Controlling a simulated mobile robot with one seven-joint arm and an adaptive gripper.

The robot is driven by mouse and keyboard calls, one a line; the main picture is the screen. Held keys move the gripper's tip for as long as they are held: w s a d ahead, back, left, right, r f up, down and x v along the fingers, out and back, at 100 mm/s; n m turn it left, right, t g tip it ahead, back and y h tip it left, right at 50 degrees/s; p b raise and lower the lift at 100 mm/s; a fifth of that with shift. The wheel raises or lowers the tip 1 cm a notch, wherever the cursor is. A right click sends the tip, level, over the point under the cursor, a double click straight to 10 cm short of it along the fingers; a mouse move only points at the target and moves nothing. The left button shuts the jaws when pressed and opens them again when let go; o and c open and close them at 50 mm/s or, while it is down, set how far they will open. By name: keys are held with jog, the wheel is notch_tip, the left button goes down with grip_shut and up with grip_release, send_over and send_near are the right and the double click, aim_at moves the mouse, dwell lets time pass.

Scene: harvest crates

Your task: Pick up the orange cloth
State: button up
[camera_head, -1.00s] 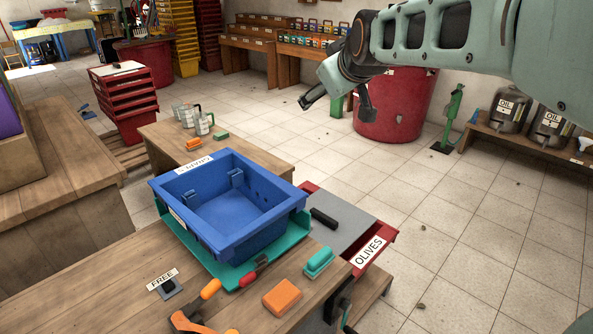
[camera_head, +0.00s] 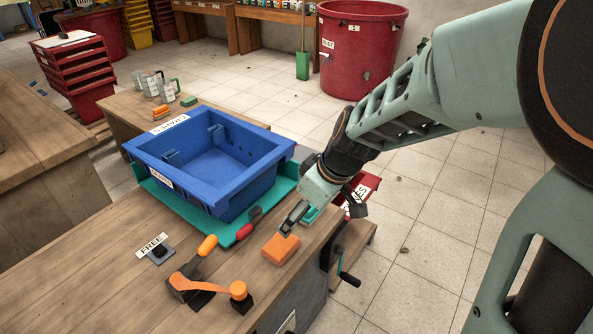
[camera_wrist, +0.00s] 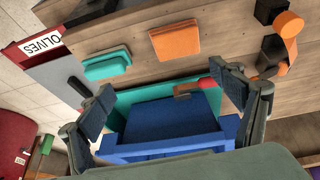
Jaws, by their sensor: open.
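The orange cloth (camera_head: 280,249) is a small folded block lying flat on the wooden bench near its right edge. It also shows in the wrist view (camera_wrist: 175,40), top centre, on bare wood. My gripper (camera_head: 291,220) is just above and behind the cloth in the head view, apart from it as far as I can tell. In the wrist view the two fingers (camera_wrist: 165,98) are spread wide with nothing between them held. The cloth is fully visible in the wrist view.
A teal sponge-like block (camera_wrist: 107,64) lies beside the cloth. A blue crate (camera_head: 232,193) stands on a teal tray (camera_head: 222,239). A crank (camera_head: 347,275) sticks out at the bench edge.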

aim_at(281, 243)
jog(key=shift+g, duration=0.5)
jog(key=f, duration=0.2)
jog(key=s+a+f+b, duration=0.1)
jog(key=f, duration=0.1)
jog(key=a+f, duration=0.1)
jog(key=f, duration=0.1)
jog(key=shift+s+f+b, duration=0.4)
jog(key=shift+w+a+f+b, duration=0.35)
jog(key=shift+a+f, duration=0.15)
jog(key=shift+f, duration=0.3)
jog(key=shift+w+a+f+b, duration=0.3)
jog(key=shift+a+f, duration=0.15)
jog(key=shift+f, duration=0.4)
jog(key=shift+w+a+f+b, duration=0.35)
jog(key=shift+a+f, duration=0.15)
jog(key=shift+f, duration=0.3)
jog(key=shift+c, duration=0.3)
jog(key=c, duration=1.3)
jog(key=shift+r, duration=0.1)
